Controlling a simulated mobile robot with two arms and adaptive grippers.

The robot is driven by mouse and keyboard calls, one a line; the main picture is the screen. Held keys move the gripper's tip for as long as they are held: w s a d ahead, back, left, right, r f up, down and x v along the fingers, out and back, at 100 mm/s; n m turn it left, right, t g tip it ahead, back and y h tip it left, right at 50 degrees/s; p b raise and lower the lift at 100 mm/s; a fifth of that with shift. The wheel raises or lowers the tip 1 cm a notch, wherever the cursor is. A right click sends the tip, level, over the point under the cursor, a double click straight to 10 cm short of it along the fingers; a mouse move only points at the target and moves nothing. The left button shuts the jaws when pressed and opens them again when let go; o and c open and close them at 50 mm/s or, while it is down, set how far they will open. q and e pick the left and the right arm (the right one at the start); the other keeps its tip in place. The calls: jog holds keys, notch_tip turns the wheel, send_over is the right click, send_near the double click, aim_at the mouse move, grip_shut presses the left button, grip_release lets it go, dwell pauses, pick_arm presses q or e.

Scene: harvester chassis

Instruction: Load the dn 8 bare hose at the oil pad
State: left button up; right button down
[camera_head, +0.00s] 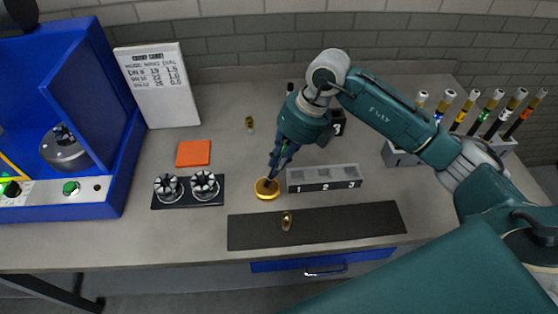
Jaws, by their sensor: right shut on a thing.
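The round yellow-rimmed oil pad (267,194) sits on the grey bench near the middle. My right gripper (277,164) points down just above it, shut on a thin dark piece, seemingly the hose. The piece's lower end is at the pad's dark centre; I cannot tell whether it touches. The gripper fingers hide most of it, so no size marking is readable. My left gripper is not in view.
A rack (398,157) with several banded hoses stands at the right. A numbered tray (323,185), a black mat (340,221) with a brass fitting (286,221), and two black-and-silver round tools (204,186) surround the pad. A blue machine (108,150) and sign (158,85) stand left.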

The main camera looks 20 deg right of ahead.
jog(key=shift+s+f+b, duration=0.1)
jog(key=shift+f+b, duration=0.35)
dwell(1.4)
jog(key=shift+r+p, duration=2.2)
jog(key=shift+r, duration=1.4)
